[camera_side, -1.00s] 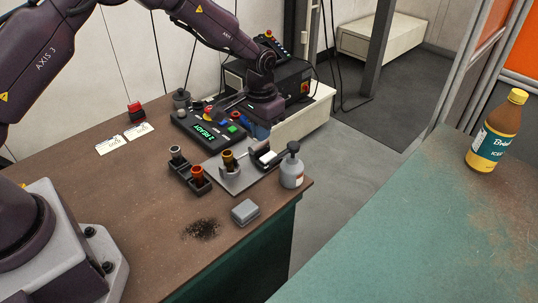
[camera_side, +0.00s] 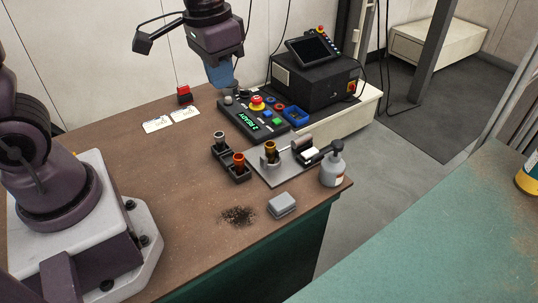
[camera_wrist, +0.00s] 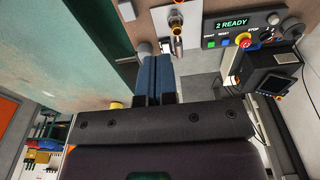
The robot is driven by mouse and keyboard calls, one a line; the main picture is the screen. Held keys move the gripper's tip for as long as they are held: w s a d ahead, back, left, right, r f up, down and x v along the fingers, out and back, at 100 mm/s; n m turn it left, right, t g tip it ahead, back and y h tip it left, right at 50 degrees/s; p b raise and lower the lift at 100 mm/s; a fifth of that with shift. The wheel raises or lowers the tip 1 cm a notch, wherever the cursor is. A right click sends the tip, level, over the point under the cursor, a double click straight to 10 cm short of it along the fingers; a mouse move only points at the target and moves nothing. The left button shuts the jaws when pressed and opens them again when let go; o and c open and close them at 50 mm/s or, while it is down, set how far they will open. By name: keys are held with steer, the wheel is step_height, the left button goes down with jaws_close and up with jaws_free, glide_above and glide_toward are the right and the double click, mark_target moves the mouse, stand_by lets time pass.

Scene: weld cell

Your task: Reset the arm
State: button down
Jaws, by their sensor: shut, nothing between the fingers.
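My gripper (camera_side: 223,82) hangs raised over the back part of the brown bench (camera_side: 130,180), behind and left of the control panel. Its blue fingers point down and are closed together with nothing between them. In the wrist view the two blue fingers (camera_wrist: 155,75) lie side by side with only a thin line between them. The control panel (camera_side: 253,118) reads "2 READY" in green, and it also shows in the wrist view (camera_wrist: 245,27).
A black holder (camera_side: 230,165) carries two small parts. A grey plate (camera_side: 262,178) holds a brass-coloured part and a clamp. A spray bottle (camera_side: 333,165), a grey box (camera_side: 282,204) and dark grit (camera_side: 238,215) lie near the front edge.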

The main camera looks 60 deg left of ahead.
steer(key=s+r+t, duration=0.4)
steer(key=s+r, duration=0.3)
steer(key=s, duration=0.3)
steer(key=shift+s+a+r, duration=0.15)
steer(key=shift+a+r, duration=0.05)
steer(key=shift+a, duration=0.25)
steer(key=w+d+f+g, duration=0.1)
steer(key=w+f+g, duration=0.2)
steer(key=w+f, duration=1)
steer(key=w+d+f+g, duration=0.2)
steer(key=w+f, duration=0.8)
steer(key=w, duration=0.6)
steer(key=shift+s+a+f, duration=0.1)
steer(key=shift+s+f, duration=0.05)
steer(key=shift+f, duration=1.5)
steer(key=shift+s+a+f, duration=0.1)
steer(key=shift+f, duration=1.5)
